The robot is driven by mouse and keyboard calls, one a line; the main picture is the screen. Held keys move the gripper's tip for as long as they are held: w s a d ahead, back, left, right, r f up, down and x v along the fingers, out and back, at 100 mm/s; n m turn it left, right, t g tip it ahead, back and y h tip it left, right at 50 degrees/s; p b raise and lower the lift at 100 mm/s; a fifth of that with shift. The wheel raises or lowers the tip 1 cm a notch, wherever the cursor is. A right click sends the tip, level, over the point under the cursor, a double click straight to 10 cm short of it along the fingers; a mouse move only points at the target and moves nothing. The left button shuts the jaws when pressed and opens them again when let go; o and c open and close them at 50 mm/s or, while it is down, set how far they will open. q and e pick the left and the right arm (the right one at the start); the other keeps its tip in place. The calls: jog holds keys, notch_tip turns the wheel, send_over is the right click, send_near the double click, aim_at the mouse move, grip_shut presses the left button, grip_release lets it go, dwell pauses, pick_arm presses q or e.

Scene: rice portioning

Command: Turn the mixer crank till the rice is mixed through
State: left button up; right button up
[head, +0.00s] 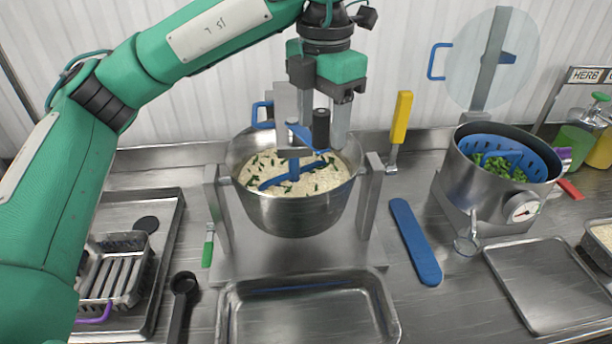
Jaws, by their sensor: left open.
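A steel mixer bowl (290,214) hangs between two grey posts on a stand in the middle of the bench. Pale rice (263,168) with scattered dark green bits lies in it, and a blue paddle (293,176) sits in the rice. The crank's black upright knob (321,128) stands above the bowl. My left gripper (315,143) points down over the bowl, open, with its fingers on either side of the knob. Whether a finger touches the knob I cannot tell. The gripper hides part of the crank and the bowl's back. My right gripper is out of view.
An empty steel tray (310,312) lies in front of the mixer. A pot (478,185) with a blue strainer of greens stands at right. A blue spatula-like bar (414,242) lies between. A black ladle (181,300) and a wire basket (112,280) are at left.

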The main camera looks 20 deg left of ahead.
pick_arm(q)
notch_tip(320, 180, up, 4)
jog(key=shift+f+p, duration=0.1)
jog(key=shift+p, duration=1.05)
notch_tip(320, 180, up, 4)
jog(key=p, duration=0.3)
jog(key=shift+r, duration=0.2)
jog(key=shift+s, duration=0.1)
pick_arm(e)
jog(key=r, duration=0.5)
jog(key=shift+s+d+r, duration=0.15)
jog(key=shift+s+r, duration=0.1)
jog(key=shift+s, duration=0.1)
pick_arm(q)
jog(key=shift+f, duration=0.1)
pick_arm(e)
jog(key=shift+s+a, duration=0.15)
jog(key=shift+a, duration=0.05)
